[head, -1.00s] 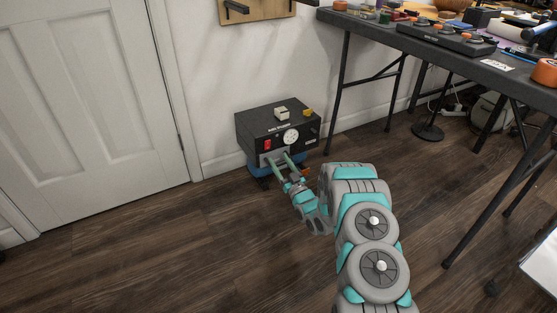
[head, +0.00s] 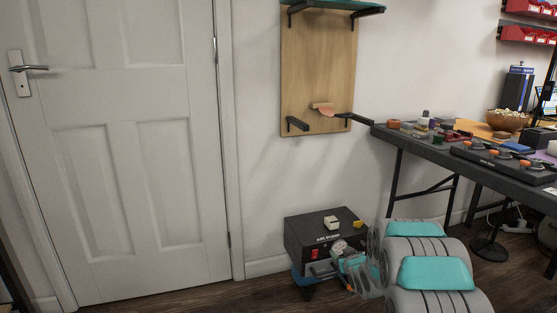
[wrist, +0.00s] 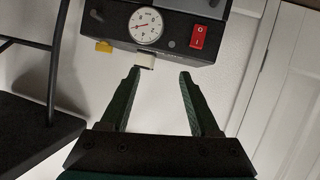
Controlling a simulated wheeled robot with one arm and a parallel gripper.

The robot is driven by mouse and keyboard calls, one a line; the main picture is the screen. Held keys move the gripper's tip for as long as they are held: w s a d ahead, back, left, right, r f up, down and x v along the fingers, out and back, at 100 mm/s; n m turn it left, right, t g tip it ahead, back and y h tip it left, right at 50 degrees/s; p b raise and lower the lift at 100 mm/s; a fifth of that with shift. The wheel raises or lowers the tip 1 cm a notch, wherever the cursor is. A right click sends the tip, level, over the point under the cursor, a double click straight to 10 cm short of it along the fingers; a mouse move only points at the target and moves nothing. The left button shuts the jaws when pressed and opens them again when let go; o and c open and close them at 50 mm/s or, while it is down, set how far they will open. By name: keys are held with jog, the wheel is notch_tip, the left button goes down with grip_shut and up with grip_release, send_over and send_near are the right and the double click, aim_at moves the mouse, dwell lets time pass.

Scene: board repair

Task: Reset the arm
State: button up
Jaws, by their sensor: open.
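My gripper (wrist: 160,74) is open and empty in the wrist view, its two dark green fingers spread apart. Just beyond the fingertips is the black air pump box (wrist: 175,40), with a round dial gauge (wrist: 146,25) and a red rocker switch (wrist: 198,37). In the head view, the air pump (head: 318,233) stands low by the wall, with a cream block and a yellow part on top. My arm covers its lower right side and most of my gripper in that view.
A white door (head: 120,150) fills the left. A wooden wall board (head: 318,75) with a shelf and hooks hangs above the pump. A dark workbench (head: 462,158) with tools stands at the right. Some floor shows in front of the door.

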jog(key=s+a+r+m+g+h+p, duration=0.1)
jog(key=s+r+g, duration=0.3)
jog(key=s, duration=0.8)
jog(key=s+r+m+g+h+p, duration=0.1)
jog(key=s+r+g+p, duration=0.15)
jog(key=s+r, duration=0.6)
jog(key=s+a+r+m+g, duration=0.15)
jog(key=s+g, duration=0.25)
jog(key=s, duration=1)
jog(key=s+a+r+g+p, duration=0.1)
jog(key=s+a+r+g, duration=0.1)
jog(key=s, duration=1.1)
jog(key=s+a+r+g+p, duration=0.1)
jog(key=s+a+r+g, duration=0.1)
jog(key=s, duration=1)
jog(key=shift+s+a+r+n+g+y, duration=0.15)
jog(key=shift+s+r+n+g+y, duration=0.2)
jog(key=shift+s+r+g+y, duration=0.15)
jog(key=shift+w, duration=0.15)
